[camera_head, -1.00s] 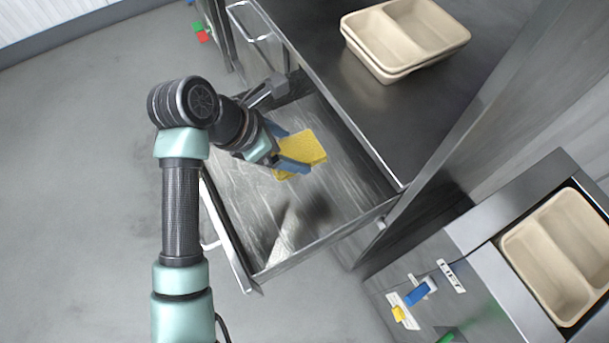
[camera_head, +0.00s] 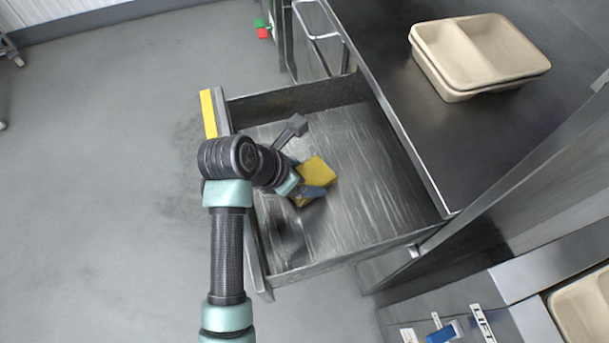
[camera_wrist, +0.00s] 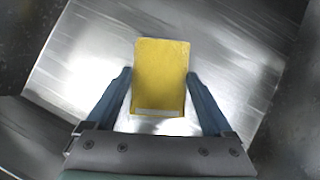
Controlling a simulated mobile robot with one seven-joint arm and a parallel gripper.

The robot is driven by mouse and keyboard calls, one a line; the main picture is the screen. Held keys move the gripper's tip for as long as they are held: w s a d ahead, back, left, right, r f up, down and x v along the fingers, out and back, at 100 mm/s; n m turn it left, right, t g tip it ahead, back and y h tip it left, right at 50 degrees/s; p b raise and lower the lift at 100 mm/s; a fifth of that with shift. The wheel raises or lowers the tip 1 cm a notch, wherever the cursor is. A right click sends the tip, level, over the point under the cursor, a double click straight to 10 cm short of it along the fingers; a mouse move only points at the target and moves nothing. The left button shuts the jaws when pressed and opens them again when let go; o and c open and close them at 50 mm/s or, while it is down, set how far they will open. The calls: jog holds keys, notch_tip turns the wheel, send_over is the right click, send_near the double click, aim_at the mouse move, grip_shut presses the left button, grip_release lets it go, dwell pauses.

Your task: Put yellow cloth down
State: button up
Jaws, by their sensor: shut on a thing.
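The yellow cloth (camera_head: 318,171) is a flat, roughly square piece in my gripper (camera_head: 310,190), above or in the open metal drawer (camera_head: 365,205). In the wrist view the yellow cloth (camera_wrist: 161,78) sits between the two blue fingers of my gripper (camera_wrist: 160,95). My gripper is shut on it. The bare metal drawer floor (camera_wrist: 235,60) shows around the cloth. I cannot tell whether the cloth touches the drawer floor.
Stacked beige two-part trays (camera_head: 480,55) stand on the dark metal counter (camera_head: 400,95) beside the drawer. Another beige tray (camera_head: 585,305) is at the lower right. A yellow strip (camera_head: 208,114) marks the drawer's front. The drawer floor is otherwise clear.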

jog(key=shift+f, duration=0.35)
jog(key=o, duration=1.1)
jog(key=shift+r, duration=0.1)
